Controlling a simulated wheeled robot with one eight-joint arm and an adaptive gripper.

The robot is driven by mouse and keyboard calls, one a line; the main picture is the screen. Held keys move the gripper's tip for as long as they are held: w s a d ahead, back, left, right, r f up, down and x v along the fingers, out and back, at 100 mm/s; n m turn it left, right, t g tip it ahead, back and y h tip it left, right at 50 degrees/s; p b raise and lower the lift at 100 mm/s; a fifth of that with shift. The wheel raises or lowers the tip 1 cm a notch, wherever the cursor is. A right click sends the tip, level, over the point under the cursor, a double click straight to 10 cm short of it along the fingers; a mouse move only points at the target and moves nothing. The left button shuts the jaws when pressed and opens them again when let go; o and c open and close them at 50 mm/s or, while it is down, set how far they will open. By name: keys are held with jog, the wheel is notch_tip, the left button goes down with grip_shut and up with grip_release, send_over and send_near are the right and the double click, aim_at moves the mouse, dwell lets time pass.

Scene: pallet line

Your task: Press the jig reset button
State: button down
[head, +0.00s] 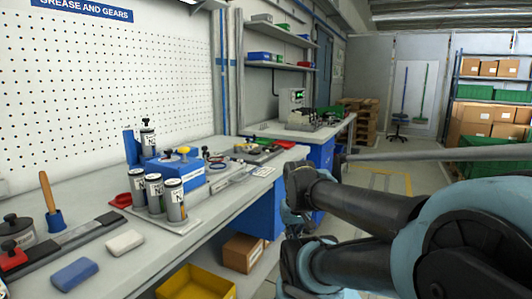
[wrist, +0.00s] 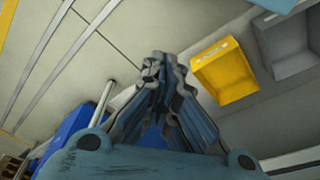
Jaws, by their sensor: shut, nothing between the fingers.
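A blue box (head: 180,172) on the long workbench has a yellow knob-like button (head: 183,151) on its top. Which part is the jig reset button I cannot tell for sure. Several grey canisters (head: 174,200) stand in front of and beside the box. My gripper (wrist: 163,62) is shut and empty in the wrist view, its fingers together over the floor. Neither the box nor the button shows in the wrist view. In the head view my arm reaches in from the right, off the bench's side, apart from the box.
The workbench (head: 115,262) holds a red dish (head: 121,200), a wooden-handled tool (head: 49,197), and blue (head: 75,274) and white (head: 125,243) blocks. A yellow bin (head: 197,284) and a cardboard box (head: 242,252) stand below it. The yellow bin (wrist: 225,72) also shows in the wrist view.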

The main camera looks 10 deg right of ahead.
notch_tip(320, 180, up, 27)
jog(key=m+t, duration=0.7)
jog(key=m, duration=0.2)
send_over(267, 151)
jog(key=w+d, duration=0.1)
jog(key=shift+d, duration=0.1)
jog(key=shift+f, duration=4.35)
jog(key=shift+f, duration=0.2)
